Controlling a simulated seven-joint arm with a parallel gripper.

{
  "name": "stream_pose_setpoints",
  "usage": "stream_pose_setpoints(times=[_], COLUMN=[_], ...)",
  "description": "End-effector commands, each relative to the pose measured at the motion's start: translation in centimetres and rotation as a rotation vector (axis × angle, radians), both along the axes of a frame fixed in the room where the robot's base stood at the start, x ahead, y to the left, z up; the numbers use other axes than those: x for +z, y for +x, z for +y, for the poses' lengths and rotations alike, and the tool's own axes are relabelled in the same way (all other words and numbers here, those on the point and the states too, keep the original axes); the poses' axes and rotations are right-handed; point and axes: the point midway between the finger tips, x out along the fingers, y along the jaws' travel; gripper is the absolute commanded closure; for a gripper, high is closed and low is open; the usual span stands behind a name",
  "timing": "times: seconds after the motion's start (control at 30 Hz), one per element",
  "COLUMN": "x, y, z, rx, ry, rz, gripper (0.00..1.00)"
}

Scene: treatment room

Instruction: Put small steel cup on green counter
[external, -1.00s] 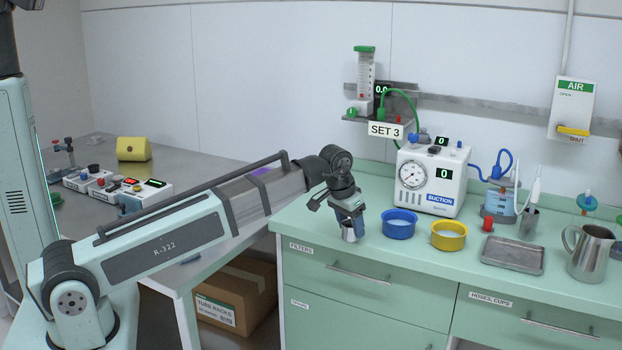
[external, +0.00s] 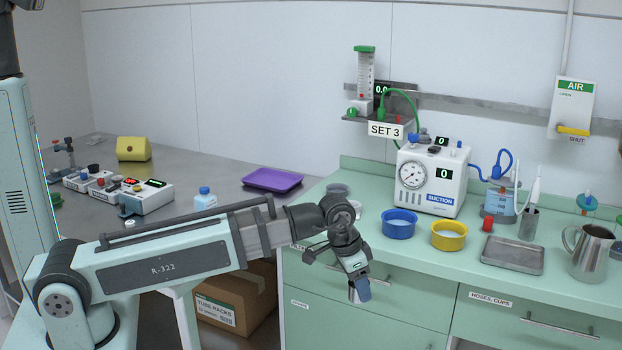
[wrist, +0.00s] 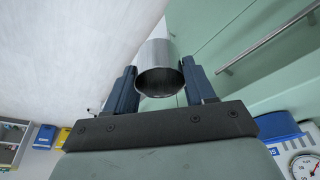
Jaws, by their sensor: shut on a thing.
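The small steel cup (wrist: 158,70) is between the two blue fingers of my gripper (wrist: 160,88) in the wrist view, its open mouth facing the camera. My gripper (external: 358,290) is shut on it. In the external view the gripper points down in front of the drawer fronts, nearer the camera than the counter's front edge. The cup is mostly hidden there behind the fingers. The green counter (external: 410,262) spreads behind and to the right of the gripper.
On the counter stand a blue bowl (external: 398,229), a yellow bowl (external: 448,241), a suction unit (external: 432,180), a steel tray (external: 512,255) and a steel pitcher (external: 592,252). A purple tray (external: 272,180) lies on the grey bench. Counter near its front edge is bare.

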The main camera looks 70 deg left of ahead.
Motion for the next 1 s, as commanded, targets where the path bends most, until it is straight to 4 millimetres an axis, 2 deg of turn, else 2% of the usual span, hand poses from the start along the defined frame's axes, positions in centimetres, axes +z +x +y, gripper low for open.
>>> stream_pose_setpoints(times=[0.33, 0.47, 0.57, 0.8, 1.0], x=[0.1, 1.1, 2.5, 7.7, 11.2], y=[0.0, 0.1, 0.1, 0.2, 0.2], z=[0.0, 0.1, 0.1, 0.1, 0.1], rx=[0.001, 0.001, 0.002, 0.002, 0.002], ry=[0.000, 0.000, 0.000, 0.000, 0.000], rz=[0.000, -0.002, -0.003, -0.004, -0.003], gripper=[0.80, 0.80, 0.80, 0.80, 0.80])
